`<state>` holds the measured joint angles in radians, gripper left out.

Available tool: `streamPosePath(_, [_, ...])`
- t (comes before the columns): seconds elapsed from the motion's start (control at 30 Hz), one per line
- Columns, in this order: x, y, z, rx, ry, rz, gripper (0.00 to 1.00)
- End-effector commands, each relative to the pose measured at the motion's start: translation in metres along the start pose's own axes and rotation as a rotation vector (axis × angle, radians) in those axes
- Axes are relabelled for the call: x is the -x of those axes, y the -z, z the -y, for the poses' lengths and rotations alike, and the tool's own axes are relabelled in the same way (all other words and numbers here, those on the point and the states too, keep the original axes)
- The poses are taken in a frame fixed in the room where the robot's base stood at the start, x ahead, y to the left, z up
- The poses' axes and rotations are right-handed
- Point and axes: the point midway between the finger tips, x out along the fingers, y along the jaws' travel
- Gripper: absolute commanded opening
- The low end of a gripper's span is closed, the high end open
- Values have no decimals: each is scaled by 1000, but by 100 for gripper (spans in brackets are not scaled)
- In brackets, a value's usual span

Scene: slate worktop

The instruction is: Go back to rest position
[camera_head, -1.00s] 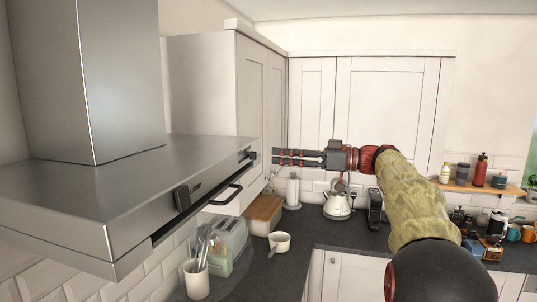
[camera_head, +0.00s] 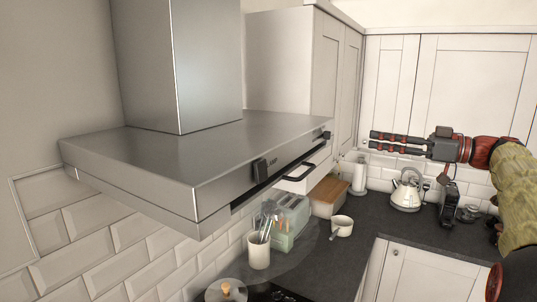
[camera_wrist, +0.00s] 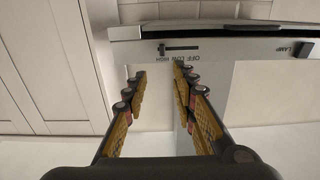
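My gripper (camera_head: 371,140) is stretched out to the left in the head view, in front of the corner wall cupboards and above the worktop. Its two fingers are apart with nothing between them. The wrist view also shows my gripper (camera_wrist: 160,72) open and empty, with the steel cooker hood (camera_wrist: 225,52) and its control slider beyond the fingertips. In the head view, the hood (camera_head: 200,165) is to the left of the fingertips, with a visible gap.
Wall cupboards (camera_head: 445,85) stand behind my gripper. Below on the worktop (camera_head: 350,240) are a kettle (camera_head: 406,193), toaster (camera_head: 289,222), utensil pot (camera_head: 258,252), white pan (camera_head: 342,227) and wooden bread box (camera_head: 328,197). A lidded pot (camera_head: 226,291) is at the bottom edge.

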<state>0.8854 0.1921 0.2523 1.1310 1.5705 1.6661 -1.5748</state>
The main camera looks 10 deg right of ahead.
Motion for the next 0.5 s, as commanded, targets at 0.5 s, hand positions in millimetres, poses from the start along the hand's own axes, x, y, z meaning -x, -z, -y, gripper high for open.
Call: streamPosePath(0.5, [18, -151, -31, -771, -315, 279, 27])
